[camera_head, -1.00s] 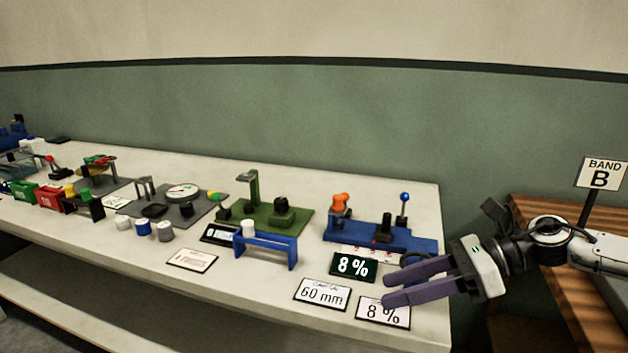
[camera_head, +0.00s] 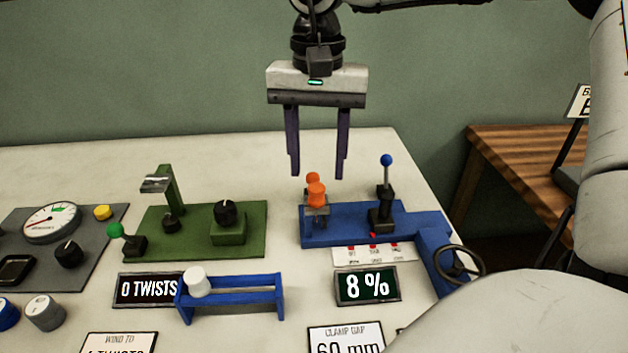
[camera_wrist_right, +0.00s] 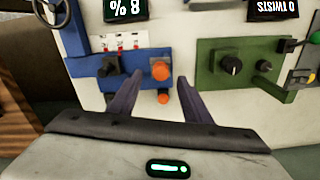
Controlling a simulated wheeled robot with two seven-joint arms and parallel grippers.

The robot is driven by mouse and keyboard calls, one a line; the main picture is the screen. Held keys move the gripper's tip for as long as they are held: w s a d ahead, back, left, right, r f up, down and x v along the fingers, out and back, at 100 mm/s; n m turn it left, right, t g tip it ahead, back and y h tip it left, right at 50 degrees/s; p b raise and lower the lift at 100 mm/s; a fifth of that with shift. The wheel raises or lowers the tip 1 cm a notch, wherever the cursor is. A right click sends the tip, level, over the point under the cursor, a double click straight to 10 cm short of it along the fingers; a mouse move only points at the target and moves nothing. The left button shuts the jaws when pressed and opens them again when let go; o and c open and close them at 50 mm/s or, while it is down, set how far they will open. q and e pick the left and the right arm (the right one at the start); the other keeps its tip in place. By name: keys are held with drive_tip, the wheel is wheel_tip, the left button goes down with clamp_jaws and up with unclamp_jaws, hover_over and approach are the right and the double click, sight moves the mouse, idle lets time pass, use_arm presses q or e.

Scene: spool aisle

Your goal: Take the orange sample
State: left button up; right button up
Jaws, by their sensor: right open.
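The orange sample (camera_head: 316,193) is a small upright piece with rounded ends, held in a grey clamp on the blue fixture (camera_head: 345,230). In the right wrist view the orange sample (camera_wrist_right: 161,71) shows as two orange ends, one on the blue fixture and one just off its edge. My right gripper (camera_head: 316,172) points down above and slightly behind the sample, with its two purple fingers apart and empty. In the right wrist view my right gripper (camera_wrist_right: 157,92) has its fingers on either side of the sample, not visibly touching it. My left gripper is out of view.
A blue-knobbed lever (camera_head: 386,185) stands just right of the sample. A handwheel (camera_head: 460,263) is at the fixture's right end. A green fixture (camera_head: 200,230) is to the left. The display (camera_head: 366,287) reads 8 %. The table behind the fixtures is clear.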

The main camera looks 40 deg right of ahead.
sight(317, 186)
wheel_tip(317, 186, down, 5)
drive_tip(key=shift+w+f, duration=0.15)
drive_tip(key=shift+f, duration=0.05)
drive_tip(key=c, duration=1.1)
